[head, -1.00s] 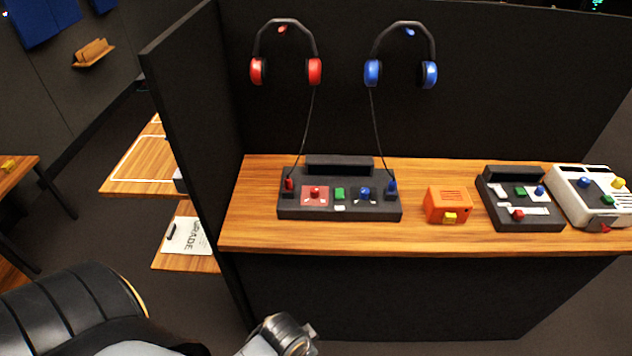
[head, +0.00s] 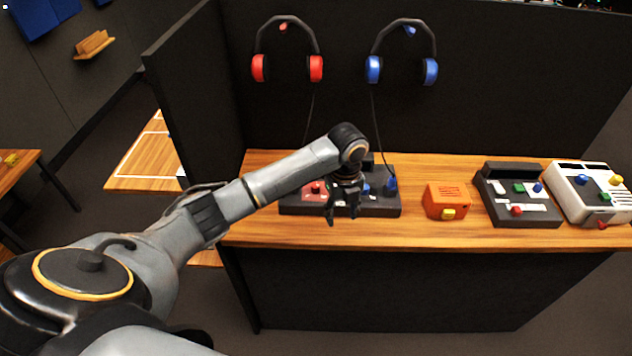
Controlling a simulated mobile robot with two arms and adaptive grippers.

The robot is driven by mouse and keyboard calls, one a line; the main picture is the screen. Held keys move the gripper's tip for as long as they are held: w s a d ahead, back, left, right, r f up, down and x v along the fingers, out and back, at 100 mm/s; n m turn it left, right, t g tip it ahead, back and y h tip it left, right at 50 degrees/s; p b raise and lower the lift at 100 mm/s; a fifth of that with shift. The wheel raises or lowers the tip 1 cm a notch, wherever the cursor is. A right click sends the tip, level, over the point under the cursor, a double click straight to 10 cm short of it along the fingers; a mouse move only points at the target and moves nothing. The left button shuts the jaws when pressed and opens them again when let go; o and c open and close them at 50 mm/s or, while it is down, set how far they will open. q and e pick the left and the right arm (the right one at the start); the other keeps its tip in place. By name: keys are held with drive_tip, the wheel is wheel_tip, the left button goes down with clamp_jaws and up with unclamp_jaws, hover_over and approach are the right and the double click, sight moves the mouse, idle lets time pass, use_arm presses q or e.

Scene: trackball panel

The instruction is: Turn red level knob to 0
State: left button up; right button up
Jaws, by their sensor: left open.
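A black control panel (head: 386,209) lies on the wooden counter below two hanging headsets. Its red knob (head: 315,187) shows at the panel's left, just left of my left gripper. Its blue knob (head: 365,189) shows partly, right of the gripper. My left gripper (head: 342,217) is open and empty, pointing down in front of the panel's middle. It hides the panel's middle and the green button there. The level marks are too small to read. My right gripper is not in view.
Red headphones (head: 316,68) and blue headphones (head: 373,69) hang on the dark partition, with cords running down to the panel. An orange box (head: 446,200), another black panel (head: 525,210) and a white panel (head: 590,205) stand to the right.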

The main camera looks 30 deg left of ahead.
sight(316, 185)
use_arm(q)
drive_tip(key=w+a+r+m, duration=0.4)
drive_tip(key=w+a+r, duration=0.2)
drive_tip(key=a+r, duration=0.6)
wheel_tip(316, 185, down, 13)
drive_tip(key=shift+d+f+p, duration=0.1)
drive_tip(key=shift+f+p, duration=0.1)
drive_tip(key=shift+p, duration=0.95)
drive_tip(key=shift+c, duration=0.2)
clamp_jaws()
